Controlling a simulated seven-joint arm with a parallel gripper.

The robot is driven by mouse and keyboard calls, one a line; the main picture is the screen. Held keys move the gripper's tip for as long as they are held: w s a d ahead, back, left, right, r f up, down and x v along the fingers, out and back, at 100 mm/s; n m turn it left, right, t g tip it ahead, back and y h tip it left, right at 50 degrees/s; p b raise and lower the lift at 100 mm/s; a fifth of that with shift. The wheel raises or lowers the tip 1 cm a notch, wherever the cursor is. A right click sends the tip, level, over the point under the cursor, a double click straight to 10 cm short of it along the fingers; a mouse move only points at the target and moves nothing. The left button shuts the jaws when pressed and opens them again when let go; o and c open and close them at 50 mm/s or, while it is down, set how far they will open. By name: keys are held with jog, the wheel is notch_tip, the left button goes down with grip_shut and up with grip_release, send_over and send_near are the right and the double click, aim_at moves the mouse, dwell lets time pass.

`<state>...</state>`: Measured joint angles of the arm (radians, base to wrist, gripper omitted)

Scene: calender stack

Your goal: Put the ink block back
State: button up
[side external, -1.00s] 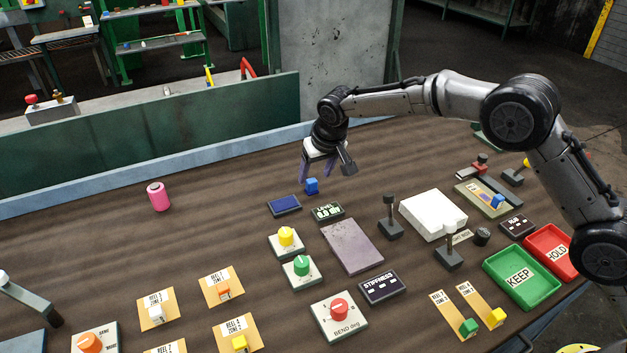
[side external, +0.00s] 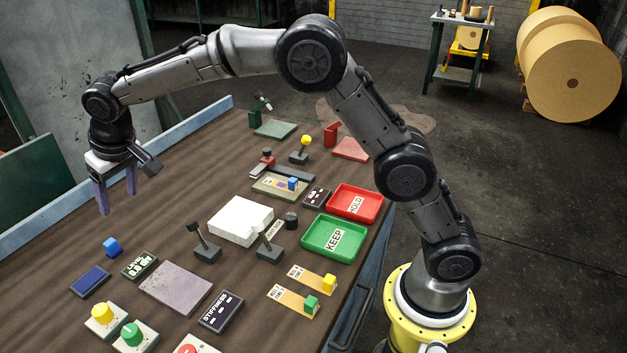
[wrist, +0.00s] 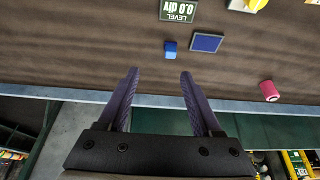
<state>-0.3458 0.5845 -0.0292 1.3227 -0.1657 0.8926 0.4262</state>
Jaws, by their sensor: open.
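A small blue block (side external: 112,246), which I take as the ink block, stands on the brown bench beside a dark blue pad (side external: 90,281), apart from it. In the wrist view the block (wrist: 170,48) shows beyond my fingertips, left of the pad (wrist: 206,43). My gripper (side external: 117,196) is open and empty. Its purple fingers point down above the bench, near its far edge, and do not touch the block. In the wrist view both fingers (wrist: 158,76) are spread with nothing between them.
A level display (side external: 139,265), a grey-purple plate (side external: 176,289) and knobs stand near the block. A white block (side external: 240,221), levers, a green KEEP tray (side external: 315,250) and a red HOLD tray (side external: 372,216) lie further right. A pink cylinder (wrist: 268,90) is near the bench edge.

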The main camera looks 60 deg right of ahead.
jog(key=s+d+r, duration=0.5)
jog(key=s+d, duration=0.2)
jog(key=s, duration=0.4)
jog(key=s+d+r, duration=0.5)
jog(key=s+d, duration=0.1)
jog(key=s, duration=0.4)
jog(key=s+d+f, duration=0.2)
jog(key=s+f, duration=0.1)
jog(key=s, duration=0.6)
jog(key=s+d+f+t, duration=0.1)
jog(key=s+d+f, duration=0.1)
jog(key=s, duration=0.8)
jog(key=shift+d+f, duration=0.15)
jog(key=shift+f, duration=0.4)
